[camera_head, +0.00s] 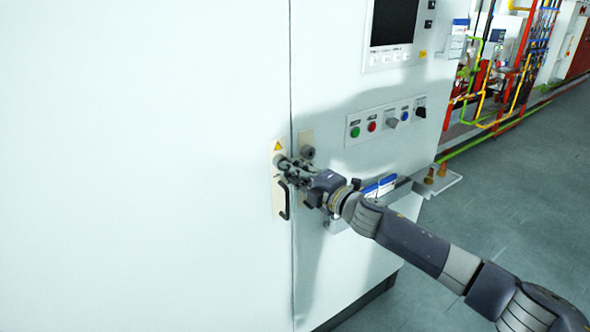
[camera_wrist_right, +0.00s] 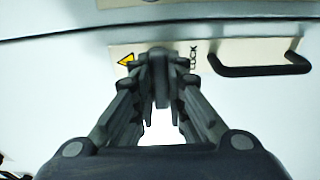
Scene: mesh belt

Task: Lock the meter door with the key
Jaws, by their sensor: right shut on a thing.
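The white meter door (camera_head: 150,170) fills the left of the head view and stands flush with the cabinet beside it. A pale lock plate (camera_head: 279,205) with a yellow warning triangle and a black handle (camera_head: 286,202) is on its right edge. In the right wrist view the plate (camera_wrist_right: 205,60) reads "LOCK", with the handle (camera_wrist_right: 260,66) beside it. My right gripper (camera_head: 287,166) is at the plate, shut on a dark key (camera_wrist_right: 160,75) whose far end meets the plate. The fingers partly hide the key and the lock hole. My left gripper is out of view.
The cabinet to the right carries a screen (camera_head: 394,22), a panel of buttons and knobs (camera_head: 386,121), and a small shelf (camera_head: 437,184) that sticks out. A second plate with a round knob (camera_head: 307,152) is just right of the door seam. Open floor (camera_head: 500,220) lies at the right.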

